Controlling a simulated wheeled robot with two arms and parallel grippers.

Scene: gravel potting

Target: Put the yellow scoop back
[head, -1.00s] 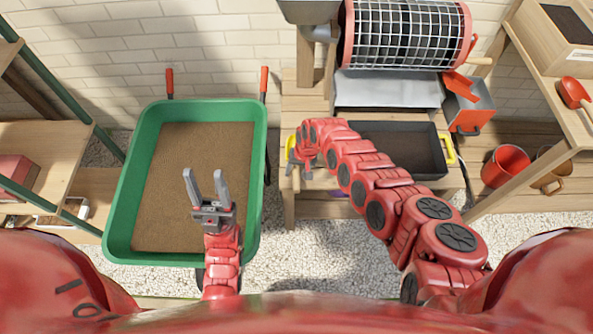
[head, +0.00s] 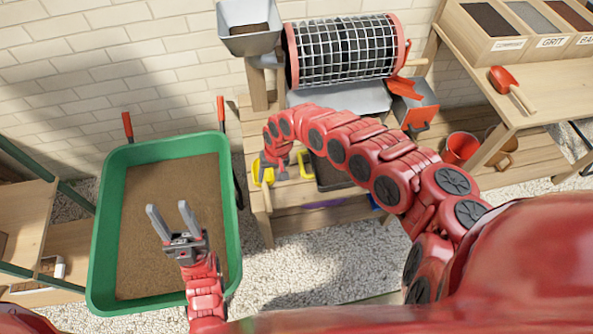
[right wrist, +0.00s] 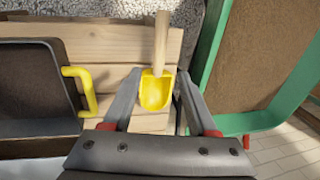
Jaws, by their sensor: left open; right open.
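The yellow scoop (right wrist: 156,92) with a pale wooden handle lies on the wooden bench (right wrist: 115,50) near its edge, in the right wrist view. My right gripper (right wrist: 158,84) is open, with one finger on each side of the scoop's bowl; whether they touch it I cannot tell. In the head view the scoop (head: 262,174) is partly hidden by my right gripper (head: 273,168) at the bench's left end. My left gripper (head: 170,208) is open and empty over the green tub (head: 100,235).
A dark tray (head: 328,173) with yellow handles sits on the bench, right of the scoop. A mesh drum sieve (head: 345,50) stands behind. Labelled bins (head: 545,45) and a red scoop (head: 505,80) are on the right table. A red bucket (head: 460,148) stands below.

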